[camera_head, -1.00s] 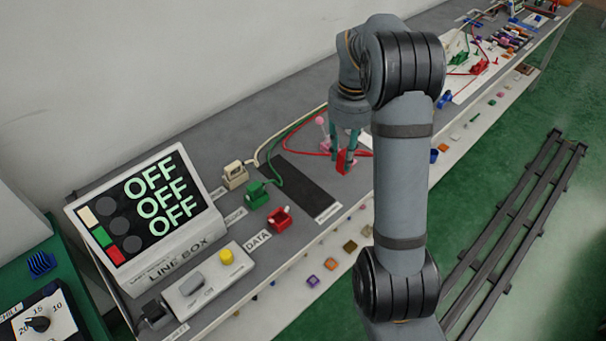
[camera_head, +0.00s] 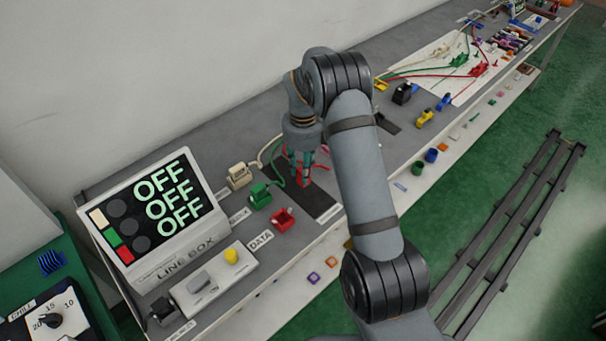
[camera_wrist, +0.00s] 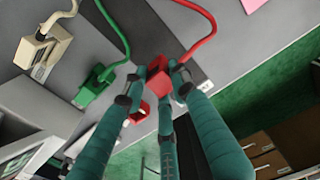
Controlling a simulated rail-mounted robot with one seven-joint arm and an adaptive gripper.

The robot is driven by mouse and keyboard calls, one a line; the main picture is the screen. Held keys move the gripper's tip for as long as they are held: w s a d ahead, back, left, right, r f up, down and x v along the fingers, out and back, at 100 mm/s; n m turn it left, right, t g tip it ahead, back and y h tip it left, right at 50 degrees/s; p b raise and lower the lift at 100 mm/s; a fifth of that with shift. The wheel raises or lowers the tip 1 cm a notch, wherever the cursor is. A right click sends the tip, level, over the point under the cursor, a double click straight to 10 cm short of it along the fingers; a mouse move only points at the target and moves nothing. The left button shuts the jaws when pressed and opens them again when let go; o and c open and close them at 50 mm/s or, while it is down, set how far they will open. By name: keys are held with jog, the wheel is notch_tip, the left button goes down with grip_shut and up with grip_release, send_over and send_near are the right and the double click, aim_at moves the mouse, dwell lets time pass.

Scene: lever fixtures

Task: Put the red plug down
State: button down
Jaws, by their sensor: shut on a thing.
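My gripper (camera_head: 303,172) is shut on the red plug (camera_head: 306,181), with the dark mat (camera_head: 322,203) beneath it in the head view. In the wrist view the red plug (camera_wrist: 159,76) sits between my fingertips (camera_wrist: 157,86), and its red cable runs up and to the right. I cannot tell whether the plug touches the mat or hangs above it. The red socket (camera_head: 284,220) with the DATA label (camera_head: 261,240) stands at the mat's near left; it also shows just below the plug in the wrist view (camera_wrist: 138,112).
A green plug (camera_head: 260,194) and a cream plug (camera_head: 239,176), both with cables, stand in a row left of the mat. The line box (camera_head: 150,215) reads OFF on every line. A white switch box (camera_head: 212,285) with a yellow button is in front.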

notch_tip(320, 180, down, 3)
jog(key=shift+f+p, duration=0.1)
jog(key=shift+p, duration=0.3)
jog(key=shift+f+b, duration=0.2)
jog(key=shift+b, duration=0.2)
jog(key=c, duration=1.5)
grip_release()
jog(key=shift+r, duration=0.1)
jog(key=shift+o, duration=0.5)
notch_tip(320, 180, up, 12)
jog(key=shift+r+b, duration=0.15)
jog(key=shift+b, duration=0.55)
